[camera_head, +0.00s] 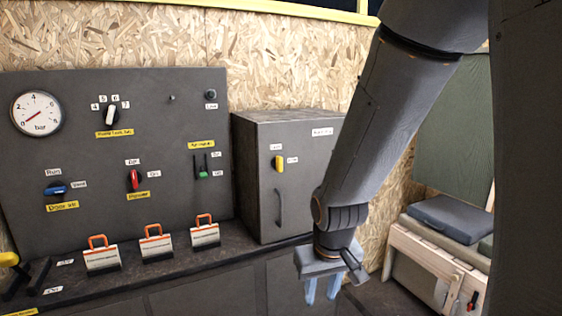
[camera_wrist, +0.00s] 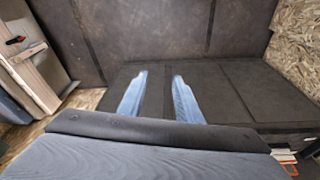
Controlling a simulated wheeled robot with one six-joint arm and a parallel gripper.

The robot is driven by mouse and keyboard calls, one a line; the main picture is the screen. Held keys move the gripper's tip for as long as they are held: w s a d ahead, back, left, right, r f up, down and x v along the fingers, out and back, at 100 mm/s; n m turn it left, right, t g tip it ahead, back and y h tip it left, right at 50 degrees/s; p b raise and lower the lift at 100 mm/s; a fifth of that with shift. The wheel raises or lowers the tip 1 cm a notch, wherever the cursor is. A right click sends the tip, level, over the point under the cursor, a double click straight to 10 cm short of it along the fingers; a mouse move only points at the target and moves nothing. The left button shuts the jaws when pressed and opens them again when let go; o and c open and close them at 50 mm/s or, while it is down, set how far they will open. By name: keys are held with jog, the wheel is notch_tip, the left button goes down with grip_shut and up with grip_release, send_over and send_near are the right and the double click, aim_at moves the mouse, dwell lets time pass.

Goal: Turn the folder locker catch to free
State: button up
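A grey locker (camera_head: 300,200) stands at the back of the worktop, right of the dark panel. Its door carries a yellow turning catch (camera_head: 279,163), which looks upright, in line with the small label above it. A second label sits to its right; the print is too small to read surely. A dark handle (camera_head: 278,207) is below the catch. My gripper (camera_head: 321,296) hangs in front of and below the locker, to the right of the catch and well apart from it. Its two blue fingers are spread with nothing between them, as the wrist view (camera_wrist: 159,76) also shows.
The dark panel (camera_head: 90,150) holds a gauge (camera_head: 37,113), a blue knob (camera_head: 55,188), a red knob (camera_head: 134,179) and a green-tipped lever (camera_head: 203,174). Orange-handled folders (camera_head: 157,245) stand below it. A wooden bench (camera_head: 430,258) with a red catch (camera_head: 472,300) is at right.

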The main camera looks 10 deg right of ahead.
jog(key=w+d+r+t+p, duration=0.2)
jog(key=w+r+t, duration=0.1)
jog(key=w, duration=0.7)
jog(key=n+t+y+p, duration=0.35)
jog(key=t+p, duration=0.35)
jog(key=t, duration=0.5)
send_near(281, 162)
jog(key=w, duration=0.2)
jog(key=shift+m+y, duration=0.35)
jog(key=shift+m, duration=0.1)
jog(key=p+x, duration=0.2)
jog(key=x, duration=0.5)
jog(key=shift+w+a, duration=0.1)
jog(key=shift+w, duration=0.05)
grip_shut()
